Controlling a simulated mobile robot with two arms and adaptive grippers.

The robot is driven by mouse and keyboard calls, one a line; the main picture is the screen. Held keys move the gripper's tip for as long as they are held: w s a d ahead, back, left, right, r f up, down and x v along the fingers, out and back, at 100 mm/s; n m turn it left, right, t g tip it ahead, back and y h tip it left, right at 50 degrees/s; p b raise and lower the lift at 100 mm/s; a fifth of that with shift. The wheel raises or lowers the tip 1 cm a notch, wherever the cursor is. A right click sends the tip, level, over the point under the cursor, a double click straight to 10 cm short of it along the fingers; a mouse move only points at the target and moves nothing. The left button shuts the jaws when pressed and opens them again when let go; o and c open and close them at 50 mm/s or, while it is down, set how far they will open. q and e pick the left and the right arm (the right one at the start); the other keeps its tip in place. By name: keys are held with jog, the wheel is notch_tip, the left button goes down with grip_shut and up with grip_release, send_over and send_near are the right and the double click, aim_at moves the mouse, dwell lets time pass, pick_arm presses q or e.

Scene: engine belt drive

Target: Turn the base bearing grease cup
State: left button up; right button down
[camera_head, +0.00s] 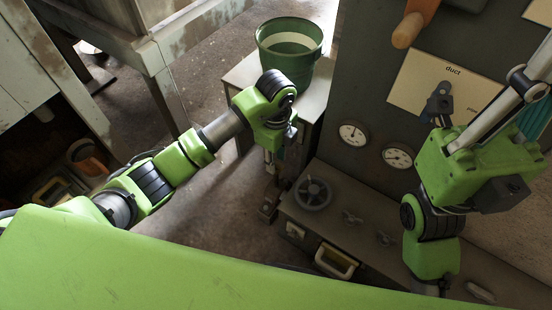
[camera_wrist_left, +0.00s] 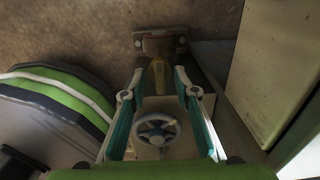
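The grease cup (camera_wrist_left: 157,76) is a small brass-coloured post on a dark bearing foot in the left wrist view. The bearing foot (camera_wrist_left: 160,45) also shows low on the floor side in the head view (camera_head: 268,212). My left gripper (camera_head: 270,172) points down above it. In the left wrist view the left gripper (camera_wrist_left: 159,75) has its two teal-padded fingers apart, one on each side of the cup, with a gap visible. Contact with the cup cannot be told. My right gripper (camera_head: 525,85) shows partly at the right edge; its fingertips are out of frame.
A handwheel (camera_head: 313,193) sits on the low console (camera_head: 350,235), right of the left gripper. A green bucket (camera_head: 290,47) stands on a pale stand (camera_head: 245,75) behind it. A dark panel with gauges (camera_head: 353,133) and a duct plate (camera_head: 415,80) rises at right.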

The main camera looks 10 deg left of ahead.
pick_arm(q)
grip_shut()
